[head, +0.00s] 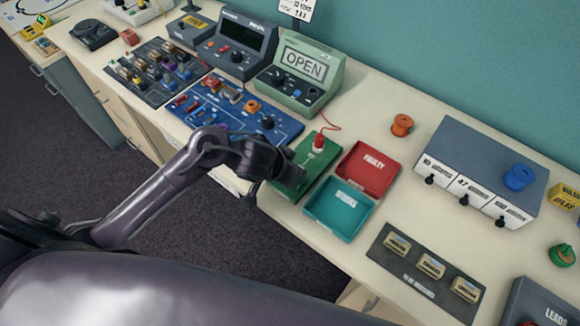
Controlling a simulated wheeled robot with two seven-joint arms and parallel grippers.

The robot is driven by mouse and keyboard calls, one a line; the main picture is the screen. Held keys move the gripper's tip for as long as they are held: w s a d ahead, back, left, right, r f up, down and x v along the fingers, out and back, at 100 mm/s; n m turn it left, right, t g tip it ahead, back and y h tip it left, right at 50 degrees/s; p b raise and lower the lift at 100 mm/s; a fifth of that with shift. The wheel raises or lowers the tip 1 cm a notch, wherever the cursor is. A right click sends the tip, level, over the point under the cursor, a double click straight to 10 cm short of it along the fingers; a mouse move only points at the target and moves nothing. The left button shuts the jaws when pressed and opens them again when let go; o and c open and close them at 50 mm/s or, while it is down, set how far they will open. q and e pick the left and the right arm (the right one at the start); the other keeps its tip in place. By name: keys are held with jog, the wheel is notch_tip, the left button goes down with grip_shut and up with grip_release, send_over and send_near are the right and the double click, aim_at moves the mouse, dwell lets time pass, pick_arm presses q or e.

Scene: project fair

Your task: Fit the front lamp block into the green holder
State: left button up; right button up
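A green board (321,184), which looks like the green holder, lies on the bench left of two trays. A red-topped piece (318,143) stands at its back end, and a red wire runs from there toward the green tester (301,72) reading "OPEN". My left gripper (291,178) is low over the left part of the green board and hides some of it. Its fingers are dark and I cannot see whether they are apart or hold anything. I cannot make out which piece is the front lamp block; the gripper may hide it. My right gripper is out of view.
A red "FAULTY" tray (371,168) and a teal tray (338,211) sit right of the board. A blue board (225,112) and a dark board (150,80) with small parts lie left. A dark panel (420,275) with cream blocks and a grey box (475,150) stand right.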

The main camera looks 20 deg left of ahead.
pick_arm(q)
jog(key=shift+f, duration=0.35)
jog(key=o, duration=1)
jog(key=shift+c, duration=1.2)
jog(key=shift+o, duration=1.3)
jog(key=shift+r, duration=0.2)
jog(key=shift+r+p, duration=3.85)
jog(key=shift+p, duration=0.55)
